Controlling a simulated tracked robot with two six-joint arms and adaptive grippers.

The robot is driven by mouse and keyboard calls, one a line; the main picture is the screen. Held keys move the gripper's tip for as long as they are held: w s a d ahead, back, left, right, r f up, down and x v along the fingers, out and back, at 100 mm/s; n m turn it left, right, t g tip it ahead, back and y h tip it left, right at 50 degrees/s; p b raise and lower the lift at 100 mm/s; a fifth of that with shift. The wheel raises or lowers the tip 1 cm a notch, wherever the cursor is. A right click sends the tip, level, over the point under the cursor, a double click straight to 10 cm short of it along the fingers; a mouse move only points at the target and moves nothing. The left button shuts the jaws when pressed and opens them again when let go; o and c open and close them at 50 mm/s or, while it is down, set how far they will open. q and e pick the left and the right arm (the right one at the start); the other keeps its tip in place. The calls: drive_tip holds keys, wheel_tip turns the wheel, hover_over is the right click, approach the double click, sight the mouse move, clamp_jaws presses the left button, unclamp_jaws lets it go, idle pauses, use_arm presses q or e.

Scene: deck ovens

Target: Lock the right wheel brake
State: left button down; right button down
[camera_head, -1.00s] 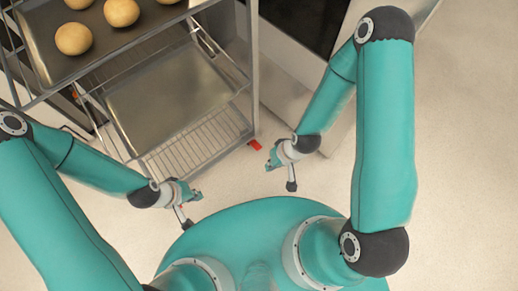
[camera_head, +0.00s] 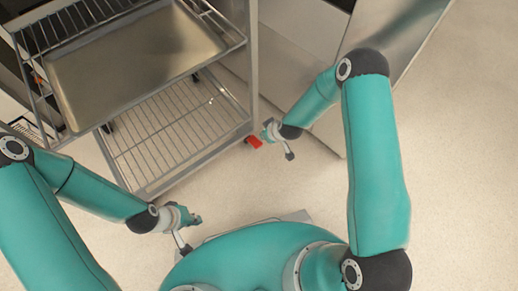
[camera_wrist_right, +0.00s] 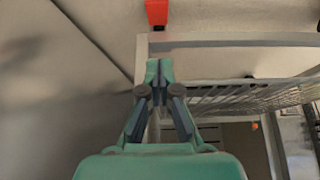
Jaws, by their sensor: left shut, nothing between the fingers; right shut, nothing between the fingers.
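The right wheel brake is a small red pedal (camera_head: 254,142) low at the near right corner of the wire rack trolley (camera_head: 196,154). It also shows as a red block (camera_wrist_right: 157,12) at the top of the right wrist view. My right gripper (camera_head: 267,130) is shut and empty, just right of the pedal in the head view. In the wrist view its closed fingertips (camera_wrist_right: 158,70) are in front of a pale trolley post, apart from the red pedal in the picture.
A bare metal tray (camera_head: 140,62) lies on a trolley shelf above the lower wire shelf. A steel-fronted oven unit (camera_head: 300,50) stands behind and right of the trolley. Open pale floor (camera_head: 460,170) lies to the right.

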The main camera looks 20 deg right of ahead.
drive_tip(key=shift+w+f, duration=0.1)
idle(0.3)
drive_tip(key=b+x, duration=0.4)
drive_tip(key=x, duration=0.5)
drive_tip(key=shift+f, duration=0.4)
drive_tip(key=f+b, duration=0.1)
drive_tip(key=f, duration=0.2)
drive_tip(key=shift+s+d+b, duration=0.1)
drive_tip(key=shift+s+b, duration=0.15)
drive_tip(key=shift+b, duration=0.15)
drive_tip(key=shift+s+f, duration=0.1)
drive_tip(key=shift+f, duration=0.3)
